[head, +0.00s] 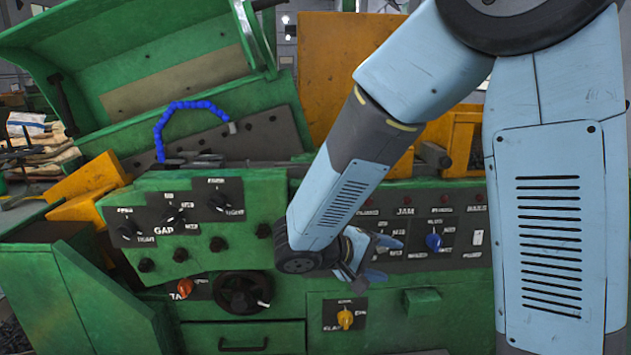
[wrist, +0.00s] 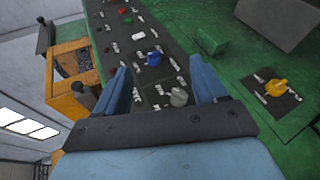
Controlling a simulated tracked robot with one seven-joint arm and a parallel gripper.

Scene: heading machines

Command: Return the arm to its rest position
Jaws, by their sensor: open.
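My light-blue arm reaches from the upper right of the head view down to the green machine's control panel. My gripper (head: 385,258) is close in front of the panel and partly hidden behind my wrist. In the wrist view my gripper (wrist: 166,88) shows two blue fingers spread wide apart, with nothing held between them. A grey knob (wrist: 179,97) on the dark panel shows between the fingers, and a blue knob (wrist: 154,59) lies just beyond it. The blue knob also shows in the head view (head: 434,241), right of my gripper.
A yellow knob (head: 345,318) sits low on the green front. A black handwheel (head: 243,293) and an orange-red knob (head: 185,287) are to the left. Several black knobs sit on the raised left panel (head: 190,225). A blue hose (head: 190,105) arches above it.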

